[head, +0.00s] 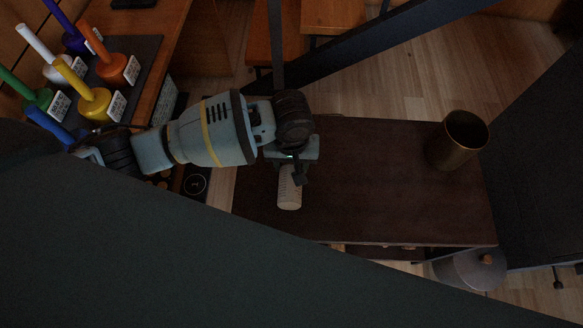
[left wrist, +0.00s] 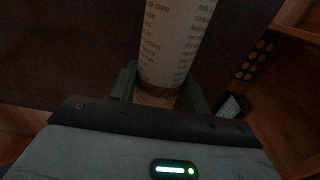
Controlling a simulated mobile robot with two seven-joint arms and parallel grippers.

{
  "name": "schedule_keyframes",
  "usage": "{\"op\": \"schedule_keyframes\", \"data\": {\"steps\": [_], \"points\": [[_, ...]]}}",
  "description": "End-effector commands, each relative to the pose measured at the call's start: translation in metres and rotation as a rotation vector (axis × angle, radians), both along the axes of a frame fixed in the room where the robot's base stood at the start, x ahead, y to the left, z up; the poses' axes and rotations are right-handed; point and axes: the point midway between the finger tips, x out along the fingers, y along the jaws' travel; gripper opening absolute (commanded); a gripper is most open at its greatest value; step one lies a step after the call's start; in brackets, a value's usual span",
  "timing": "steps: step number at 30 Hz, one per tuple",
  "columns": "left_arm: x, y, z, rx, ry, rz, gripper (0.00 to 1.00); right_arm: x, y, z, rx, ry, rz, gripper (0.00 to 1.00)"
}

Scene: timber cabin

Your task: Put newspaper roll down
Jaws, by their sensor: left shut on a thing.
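The newspaper roll (head: 289,195) is a pale cylinder with printed text, above or on the dark brown table top (head: 390,190) in the head view. I cannot tell whether it touches the top. My left gripper (head: 297,172) is shut on it near one end. In the left wrist view the roll (left wrist: 175,40) stands out from between the fingers of my left gripper (left wrist: 163,92), its text readable in part and a brownish band near the fingers. Its far end is cut off there. My right gripper is not in view.
A brass-coloured pot (head: 457,140) stands at the table's right end. A grey lidded pot (head: 470,270) is beyond the near right edge. Coloured posts on round bases, such as a yellow one (head: 94,103), stand at the upper left. The middle of the table top is clear.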

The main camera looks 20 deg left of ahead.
Motion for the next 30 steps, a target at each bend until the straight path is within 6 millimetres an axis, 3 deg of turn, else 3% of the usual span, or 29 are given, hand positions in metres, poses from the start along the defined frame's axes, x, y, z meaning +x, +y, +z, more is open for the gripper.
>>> {"op": "schedule_keyframes", "data": {"steps": [10,21,22,27,30], "points": [[0.0,0.0,-0.035,0.002,0.001,0.001,0.21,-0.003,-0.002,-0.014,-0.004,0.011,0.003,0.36],[0.0,0.0,-0.037,0.0,-0.001,0.001,0.21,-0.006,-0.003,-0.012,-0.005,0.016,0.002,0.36],[0.0,0.0,-0.038,0.0,-0.001,0.001,0.48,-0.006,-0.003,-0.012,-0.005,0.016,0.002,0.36],[0.0,0.0,-0.038,0.0,-0.001,0.0,0.69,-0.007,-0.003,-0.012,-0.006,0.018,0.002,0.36],[0.0,0.0,-0.038,0.0,-0.001,0.0,0.69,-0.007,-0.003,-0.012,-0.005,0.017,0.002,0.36]]}}
